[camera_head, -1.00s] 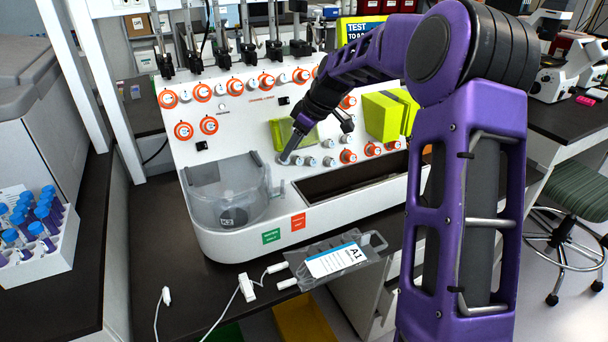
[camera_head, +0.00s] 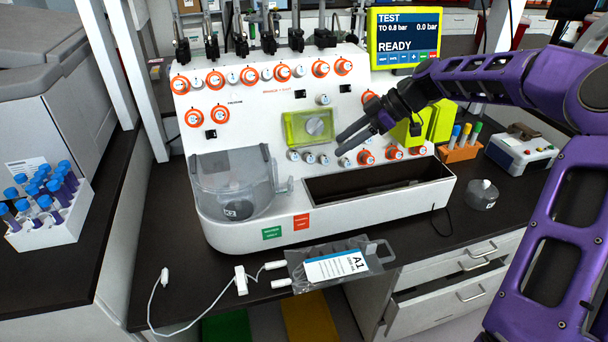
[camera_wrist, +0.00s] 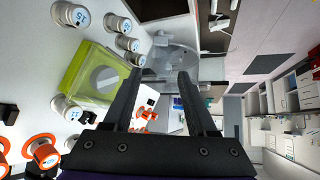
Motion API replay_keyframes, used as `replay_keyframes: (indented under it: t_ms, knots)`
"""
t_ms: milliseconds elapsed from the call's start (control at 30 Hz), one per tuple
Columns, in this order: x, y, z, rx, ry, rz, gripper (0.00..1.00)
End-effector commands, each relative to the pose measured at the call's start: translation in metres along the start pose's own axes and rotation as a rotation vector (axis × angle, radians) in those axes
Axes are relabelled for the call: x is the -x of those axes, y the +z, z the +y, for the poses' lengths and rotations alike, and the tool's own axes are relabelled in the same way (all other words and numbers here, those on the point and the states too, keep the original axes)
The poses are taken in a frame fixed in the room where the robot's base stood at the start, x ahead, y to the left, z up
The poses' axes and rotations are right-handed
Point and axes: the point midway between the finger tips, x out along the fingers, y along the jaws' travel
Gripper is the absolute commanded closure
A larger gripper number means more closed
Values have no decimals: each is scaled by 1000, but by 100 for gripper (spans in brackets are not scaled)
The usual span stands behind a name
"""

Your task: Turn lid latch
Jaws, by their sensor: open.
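A yellow-green lid (camera_head: 296,131) with a round grey latch (camera_head: 316,125) sits on the white front panel of the cell processor. In the wrist view the same lid (camera_wrist: 72,78) with its pale round latch (camera_wrist: 106,79) lies left of my fingers. My gripper (camera_head: 341,145) is open, just right of and slightly below the lid in the head view, apart from the latch. The wrist view shows my two fingers (camera_wrist: 158,85) spread wide with nothing held between them.
Knobs with orange rings (camera_head: 321,68) and several small grey knobs (camera_head: 309,158) surround the lid. A clear chamber (camera_head: 232,186) and an empty dark trough (camera_head: 375,183) are below. A bag labelled A1 (camera_head: 375,256) lies in front. A yellow-framed screen (camera_head: 404,38) reads READY.

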Motion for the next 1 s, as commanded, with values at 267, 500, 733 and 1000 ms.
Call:
replay_keyframes:
  t_ms: [267, 500, 733, 1000]
  knots:
    - [-42, 0, -1, 0, -4, 1, 43]
    - [-95, 0, -1, -1, -5, 1, 43]
    - [-142, 0, -1, -1, -4, 0, 43]
    - [-170, 0, 0, -1, 0, 0, 43]
